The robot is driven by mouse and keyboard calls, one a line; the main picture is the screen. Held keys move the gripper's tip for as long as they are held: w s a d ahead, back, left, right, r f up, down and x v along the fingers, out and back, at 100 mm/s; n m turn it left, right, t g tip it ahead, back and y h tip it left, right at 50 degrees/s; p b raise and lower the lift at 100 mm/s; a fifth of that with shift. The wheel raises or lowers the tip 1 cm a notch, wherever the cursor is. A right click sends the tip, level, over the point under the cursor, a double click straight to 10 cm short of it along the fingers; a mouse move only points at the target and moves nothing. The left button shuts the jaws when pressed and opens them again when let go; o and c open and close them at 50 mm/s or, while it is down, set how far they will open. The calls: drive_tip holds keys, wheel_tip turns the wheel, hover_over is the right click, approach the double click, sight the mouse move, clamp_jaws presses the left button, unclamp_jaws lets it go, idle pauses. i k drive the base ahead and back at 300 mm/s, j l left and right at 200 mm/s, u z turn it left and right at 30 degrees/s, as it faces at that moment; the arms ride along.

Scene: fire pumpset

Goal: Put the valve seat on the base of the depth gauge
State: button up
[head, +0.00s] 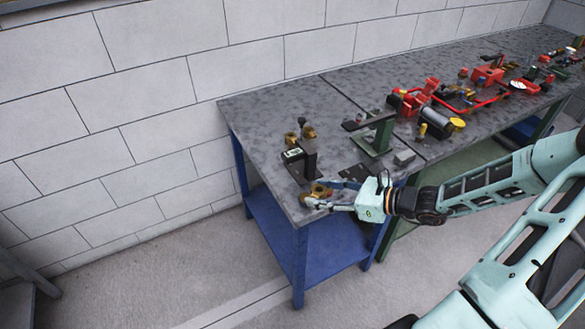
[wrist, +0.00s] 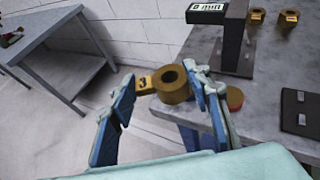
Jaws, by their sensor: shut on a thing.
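My gripper (head: 328,194) is shut on a brass ring, the valve seat (wrist: 173,83), with a yellow tag marked 3 at its left. In the wrist view the valve seat lies between the blue fingers (wrist: 162,90), at the table's front corner. The valve seat also shows in the head view (head: 319,188). The depth gauge (head: 309,160) is a dark upright stand with a small display, standing on the table behind the gripper.
Two brass pieces (wrist: 257,15) (wrist: 290,17) stand behind the gauge. A dark plate (wrist: 305,112) lies at the right. A green stand (head: 378,135) is further right on the grey table (head: 260,110).

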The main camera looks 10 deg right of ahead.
sight(302, 163)
drive_tip(key=j+z, duration=0.25)
drive_tip(key=j, duration=1.4)
drive_tip(key=i+j+z, duration=0.1)
drive_tip(key=j, duration=0.2)
drive_tip(key=i+j, duration=0.2)
drive_tip(key=i+j+z, duration=0.15)
drive_tip(key=j, duration=0.25)
drive_tip(key=i+j+z, duration=0.1)
drive_tip(key=i+j, duration=0.4)
drive_tip(key=i, duration=0.15)
